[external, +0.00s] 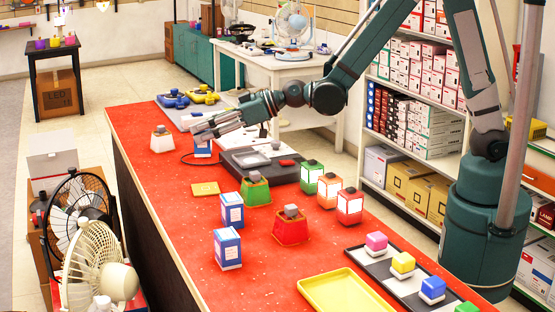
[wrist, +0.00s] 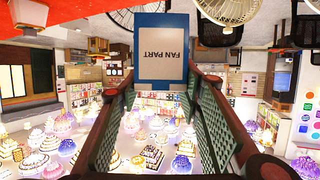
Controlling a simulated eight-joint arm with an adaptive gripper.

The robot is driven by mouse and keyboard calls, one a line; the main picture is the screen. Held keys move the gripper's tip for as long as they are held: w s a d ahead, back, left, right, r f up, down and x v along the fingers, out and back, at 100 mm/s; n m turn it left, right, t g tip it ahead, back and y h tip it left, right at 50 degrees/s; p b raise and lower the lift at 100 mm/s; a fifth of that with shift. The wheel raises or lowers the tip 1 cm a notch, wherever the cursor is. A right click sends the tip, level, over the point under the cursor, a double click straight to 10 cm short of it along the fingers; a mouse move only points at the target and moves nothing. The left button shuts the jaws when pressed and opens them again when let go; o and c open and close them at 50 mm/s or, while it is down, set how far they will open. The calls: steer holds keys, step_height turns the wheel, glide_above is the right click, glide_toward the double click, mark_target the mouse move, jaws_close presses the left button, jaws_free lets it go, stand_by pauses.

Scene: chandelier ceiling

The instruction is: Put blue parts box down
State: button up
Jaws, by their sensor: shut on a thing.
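My gripper (external: 207,127) reaches over the far part of the red table (external: 165,205) in the external view. It is shut on a blue parts box (external: 203,149), which shows just below the fingers. In the wrist view the box (wrist: 162,50), blue-edged with a white label reading "FAN PART", sits between the two fingers of my gripper (wrist: 163,80). Part of the box is hidden by the fingers in the external view. I cannot tell whether its base touches the table. Two similar blue and white boxes stand nearer on the table, one (external: 232,210) behind the other (external: 227,249).
A white lamp-like piece (external: 162,140) stands left of the held box. A dark case (external: 262,165) lies to its right, with a yellow pad (external: 205,188) nearer. Green, orange and red lanterns, a yellow tray (external: 340,292) and a dark tray crowd the right and near side.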

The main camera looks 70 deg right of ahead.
mark_target(204, 153)
steer(key=shift+f, duration=0.7)
steer(key=shift+f, duration=0.1)
steer(key=shift+f+b, duration=0.85)
steer(key=shift+f, duration=2.15)
steer(key=shift+f, duration=0.1)
steer(key=shift+f+b, duration=0.6)
steer(key=shift+f, duration=1.15)
steer(key=shift+f, duration=0.25)
steer(key=o, duration=0.9)
steer(key=shift+r, duration=0.1)
steer(key=shift+r, duration=0.1)
